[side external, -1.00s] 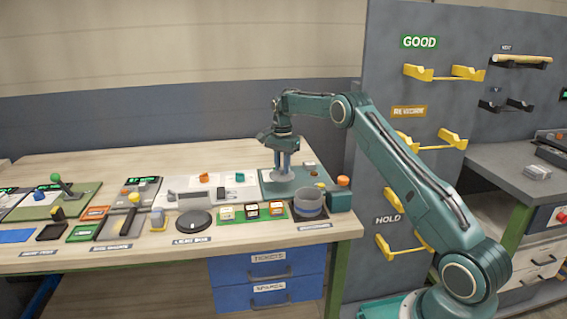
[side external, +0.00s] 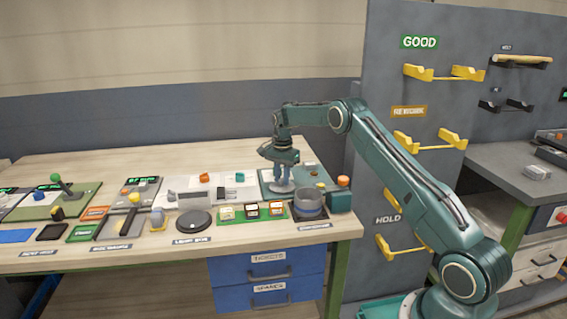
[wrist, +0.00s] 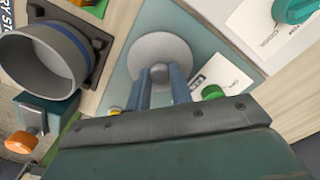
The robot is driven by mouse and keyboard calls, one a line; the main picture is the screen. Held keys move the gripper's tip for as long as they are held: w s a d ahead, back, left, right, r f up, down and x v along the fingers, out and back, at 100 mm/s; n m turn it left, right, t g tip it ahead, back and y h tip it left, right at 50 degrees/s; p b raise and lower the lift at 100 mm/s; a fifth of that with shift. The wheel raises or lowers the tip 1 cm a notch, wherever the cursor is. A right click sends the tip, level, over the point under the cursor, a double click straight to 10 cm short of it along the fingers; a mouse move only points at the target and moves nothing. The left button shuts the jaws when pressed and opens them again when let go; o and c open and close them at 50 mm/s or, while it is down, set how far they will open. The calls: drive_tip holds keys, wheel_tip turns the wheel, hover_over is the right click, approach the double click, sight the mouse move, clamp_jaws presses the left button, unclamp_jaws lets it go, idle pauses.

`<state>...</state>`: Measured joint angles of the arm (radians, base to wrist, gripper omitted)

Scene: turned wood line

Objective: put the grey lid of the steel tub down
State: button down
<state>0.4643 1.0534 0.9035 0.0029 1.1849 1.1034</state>
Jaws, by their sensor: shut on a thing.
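The grey lid (wrist: 160,48) is a round pale disc with a knob, seen in the wrist view over the teal mat. My gripper (wrist: 160,77) is shut on its knob, one blue-grey finger on each side. In the side view my gripper (side external: 283,178) points straight down with the lid (side external: 282,189) low at the mat. I cannot tell whether the lid touches the mat. The steel tub (side external: 308,203) stands open, nearer the bench's front edge; in the wrist view the tub (wrist: 45,58) is at the left and looks empty inside.
The teal mat (side external: 268,181) also bears a green knob (wrist: 212,92) beside a white card, close to the right finger. An orange-topped post (side external: 343,182) stands right of the tub. Several coloured ticket blocks (side external: 252,211) and a dark round disc (side external: 194,223) lie left of the tub.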

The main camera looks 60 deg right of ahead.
sight(282, 179)
drive_tip(key=shift+f, duration=0.15)
drive_tip(key=c, duration=1.2)
unclamp_jaws()
drive_tip(key=shift+c, duration=0.2)
wheel_tip(282, 179, up, 12)
drive_tip(key=shift+r, duration=0.2)
